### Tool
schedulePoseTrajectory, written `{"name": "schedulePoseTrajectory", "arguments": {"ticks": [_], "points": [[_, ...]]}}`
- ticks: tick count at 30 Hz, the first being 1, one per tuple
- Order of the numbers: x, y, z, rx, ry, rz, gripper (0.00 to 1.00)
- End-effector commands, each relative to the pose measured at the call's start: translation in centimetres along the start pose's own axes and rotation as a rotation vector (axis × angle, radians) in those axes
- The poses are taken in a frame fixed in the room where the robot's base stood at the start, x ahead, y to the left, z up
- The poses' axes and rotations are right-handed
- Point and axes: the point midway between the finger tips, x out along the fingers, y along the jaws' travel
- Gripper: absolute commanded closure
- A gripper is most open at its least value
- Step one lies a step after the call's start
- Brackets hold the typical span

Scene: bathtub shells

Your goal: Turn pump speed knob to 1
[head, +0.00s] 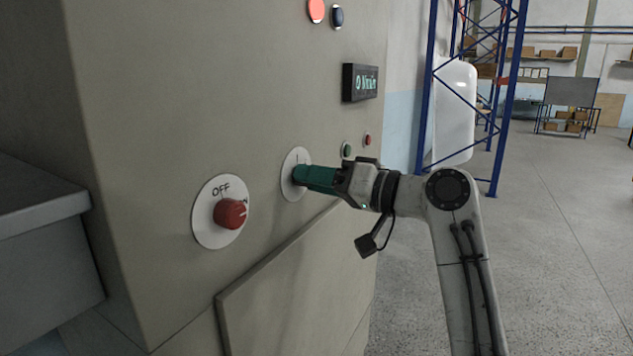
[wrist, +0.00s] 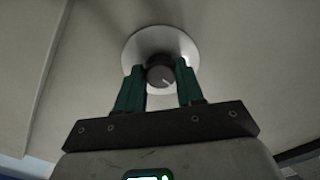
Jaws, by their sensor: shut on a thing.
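A dark round knob (wrist: 160,74) with a short white line sits on a pale round plate (wrist: 160,39) in the wrist view. The line points to the lower right in that picture. The plate also shows on the beige panel in the head view (head: 291,186), with a small mark near its top, too small to read for sure. My gripper (head: 297,174) has green fingers, reaches the plate from the right and hides the knob in the head view. In the wrist view its fingers stand on both sides of the knob, shut on it.
A red knob (head: 230,213) on an OFF/ON plate (head: 207,230) is left of my gripper. A small display (head: 360,83), green (head: 347,149) and red (head: 367,139) buttons are above right. A ledge (head: 45,205) juts out at far left. Open floor (head: 560,230) lies right.

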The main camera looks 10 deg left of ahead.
Motion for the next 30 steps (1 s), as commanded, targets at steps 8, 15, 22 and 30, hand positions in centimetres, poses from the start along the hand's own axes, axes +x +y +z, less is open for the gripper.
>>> {"name": "schedulePoseTrajectory", "arguments": {"ticks": [8,15,22,30], "points": [[0.0,0.3,0.4,0.004,-0.010,0.004,0.61],[0.0,0.2,0.2,0.003,-0.005,0.002,0.38],[0.0,0.1,0.1,0.002,-0.003,0.001,0.37],[-2.9,0.2,0.1,0.001,0.000,0.002,0.37]]}}
